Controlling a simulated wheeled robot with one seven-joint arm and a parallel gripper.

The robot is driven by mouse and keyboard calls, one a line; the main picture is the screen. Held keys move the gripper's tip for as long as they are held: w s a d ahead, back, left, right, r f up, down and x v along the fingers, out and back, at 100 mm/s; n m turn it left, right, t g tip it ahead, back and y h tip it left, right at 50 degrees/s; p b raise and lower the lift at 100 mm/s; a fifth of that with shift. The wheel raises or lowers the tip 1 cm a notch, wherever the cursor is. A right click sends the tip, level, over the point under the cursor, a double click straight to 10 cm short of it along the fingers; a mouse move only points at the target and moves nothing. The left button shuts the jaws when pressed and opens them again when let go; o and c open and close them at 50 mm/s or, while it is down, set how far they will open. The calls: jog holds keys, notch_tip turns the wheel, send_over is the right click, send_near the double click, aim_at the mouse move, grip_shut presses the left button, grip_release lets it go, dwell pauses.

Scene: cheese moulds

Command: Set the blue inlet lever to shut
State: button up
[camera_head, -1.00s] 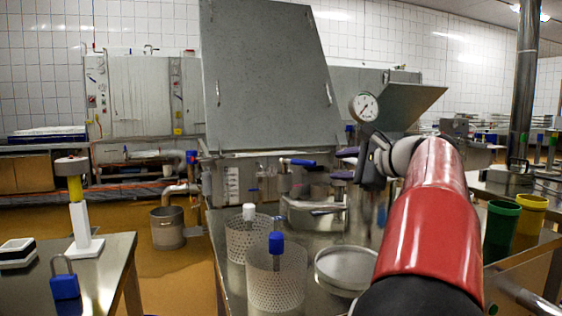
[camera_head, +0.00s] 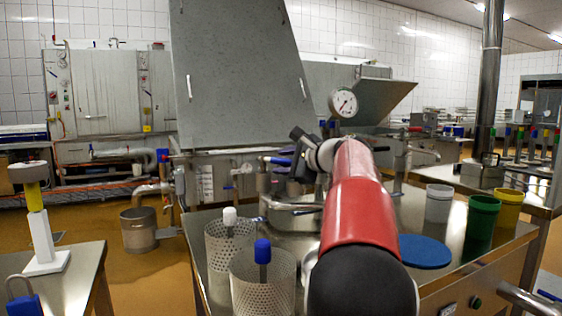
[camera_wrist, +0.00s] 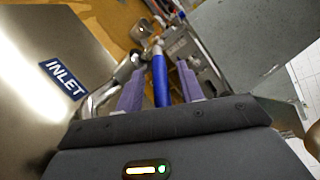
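The blue inlet lever (camera_wrist: 161,80) shows in the wrist view as a blue handle running up to a metal fitting. It lies between the two purple fingers of my gripper (camera_wrist: 160,70), which are apart with a gap on each side of it. An INLET label (camera_wrist: 63,78) is on the steel surface to the left. In the head view the blue lever (camera_head: 278,161) shows just left of my gripper (camera_head: 301,160), whose fingers are partly hidden by my wrist there.
A steel table (camera_head: 400,215) holds perforated moulds (camera_head: 263,285) with blue and white tops, a blue disc (camera_head: 425,251), and white, green (camera_head: 481,222) and yellow pots. A pressure gauge (camera_head: 343,103) stands behind my arm. A side table (camera_head: 75,280) is at left.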

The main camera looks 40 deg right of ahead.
jog(key=shift+w+f, duration=0.15)
jog(key=shift+w, duration=0.5)
grip_shut()
